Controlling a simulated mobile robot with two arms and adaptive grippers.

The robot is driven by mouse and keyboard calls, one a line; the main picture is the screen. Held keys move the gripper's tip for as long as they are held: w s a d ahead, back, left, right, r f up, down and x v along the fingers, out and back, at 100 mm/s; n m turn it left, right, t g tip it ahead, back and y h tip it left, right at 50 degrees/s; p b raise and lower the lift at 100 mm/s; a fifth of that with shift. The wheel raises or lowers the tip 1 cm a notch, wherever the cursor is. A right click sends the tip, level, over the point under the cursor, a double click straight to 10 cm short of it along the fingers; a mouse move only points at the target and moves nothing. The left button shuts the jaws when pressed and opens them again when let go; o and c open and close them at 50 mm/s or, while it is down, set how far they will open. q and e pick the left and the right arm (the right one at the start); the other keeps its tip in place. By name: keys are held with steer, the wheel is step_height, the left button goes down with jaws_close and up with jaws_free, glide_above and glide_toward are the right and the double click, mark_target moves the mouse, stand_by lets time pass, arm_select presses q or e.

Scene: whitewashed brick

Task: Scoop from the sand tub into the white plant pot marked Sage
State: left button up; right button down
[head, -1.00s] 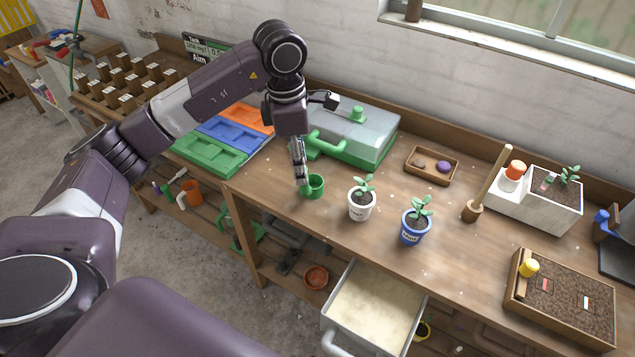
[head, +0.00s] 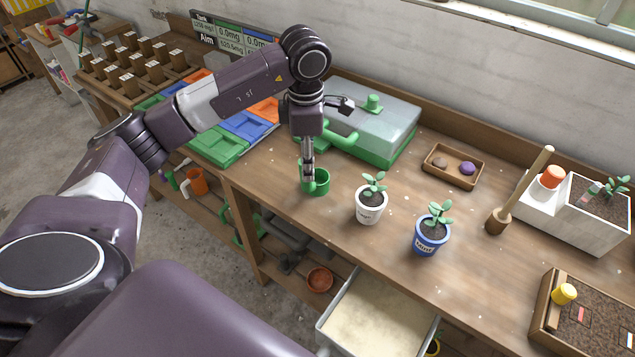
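The sand tub (head: 437,335), a grey open bin of pale sand, juts out below the bench's front edge, its near end cut off by the frame. The white plant pot (head: 369,214) holds a small seedling and stands upright on the bench; its dark lettering is too small to read surely. A green cup (head: 321,184) stands upright to its left. My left gripper (head: 308,185) points down at the cup's left side, its fingertips at the handle and rim. Whether the fingers are closed on it is not clear. My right gripper is out of view.
A blue pot (head: 431,236) with a seedling stands right of the white pot. A green-and-grey case (head: 375,125) lies behind the cup. A wooden tray (head: 453,167), a dibber (head: 520,190) and a white planter (head: 575,225) stand farther right. The bench between them is clear.

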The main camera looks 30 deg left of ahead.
mark_target(320, 187)
arm_select(q)
steer(key=f+p, duration=0.1)
steer(key=f, duration=0.2)
steer(key=f+p, duration=0.1)
steer(key=shift+w+a+f+p, duration=0.2)
steer(key=shift+a+p, duration=0.1)
steer(key=shift+a, duration=0.1)
steer(key=shift+w+f, duration=0.1)
steer(key=shift+f, duration=0.45)
jaws_close()
steer(key=shift+r, duration=0.1)
